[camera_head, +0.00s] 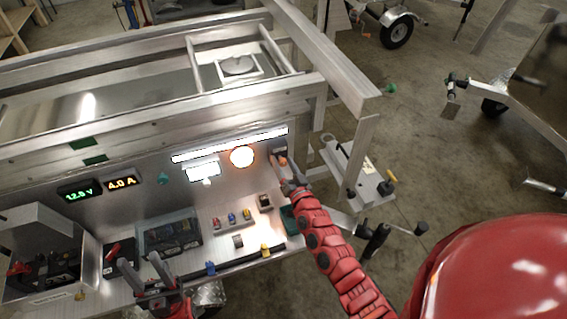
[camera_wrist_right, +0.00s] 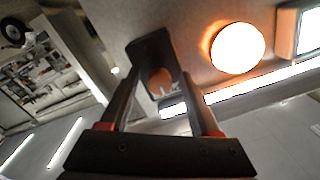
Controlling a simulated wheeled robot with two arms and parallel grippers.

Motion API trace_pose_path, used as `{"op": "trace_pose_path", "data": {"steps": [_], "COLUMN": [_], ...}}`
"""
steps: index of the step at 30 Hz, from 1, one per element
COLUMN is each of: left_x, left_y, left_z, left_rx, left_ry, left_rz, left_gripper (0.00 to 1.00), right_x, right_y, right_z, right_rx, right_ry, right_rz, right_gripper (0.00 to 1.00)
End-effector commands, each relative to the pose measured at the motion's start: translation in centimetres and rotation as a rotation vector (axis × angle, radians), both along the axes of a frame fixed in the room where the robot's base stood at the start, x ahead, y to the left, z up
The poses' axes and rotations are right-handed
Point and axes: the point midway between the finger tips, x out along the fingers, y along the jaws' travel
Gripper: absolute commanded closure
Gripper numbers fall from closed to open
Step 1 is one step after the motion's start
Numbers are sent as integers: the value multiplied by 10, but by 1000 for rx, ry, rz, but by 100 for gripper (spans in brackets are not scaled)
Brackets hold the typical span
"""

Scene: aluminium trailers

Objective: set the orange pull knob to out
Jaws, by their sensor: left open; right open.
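The orange pull knob (camera_head: 283,161) is at the right end of the panel, partly hidden by my right gripper (camera_head: 284,168). In the right wrist view the orange knob (camera_wrist_right: 160,79) shows in front of a dark plate, between the two fingers of my right gripper (camera_wrist_right: 158,84). The fingers are apart, one on each side of it; I cannot tell whether they touch it. My left gripper (camera_head: 141,268) is open and empty, low over the bench at the left.
A glowing round lamp (camera_head: 242,156) and a light strip (camera_head: 230,144) are left of the knob. Green (camera_head: 79,194) and orange (camera_head: 121,183) readouts sit further left. A clear-lidded box (camera_head: 169,234) and small coloured switches (camera_head: 232,217) lie below. A metal beam (camera_head: 325,55) overhangs at the right.

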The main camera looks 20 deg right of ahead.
Motion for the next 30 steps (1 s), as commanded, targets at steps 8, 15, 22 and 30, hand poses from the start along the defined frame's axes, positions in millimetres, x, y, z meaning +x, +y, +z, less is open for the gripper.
{"op": "trace_pose_path", "data": {"steps": [8,15,22,30], "left_x": [0,0,0,0], "left_y": [0,0,0,0], "left_z": [0,0,0,0], "left_rx": [0,0,0,0], "left_ry": [0,0,0,0], "left_rz": [0,0,0,0], "left_gripper": [50,50,50,50], "right_x": [0,0,0,0], "right_y": [0,0,0,0], "right_z": [0,0,0,0], "right_rx": [0,0,0,0], "right_ry": [0,0,0,0], "right_rz": [0,0,0,1], "right_gripper": [69,100,100,100]}}
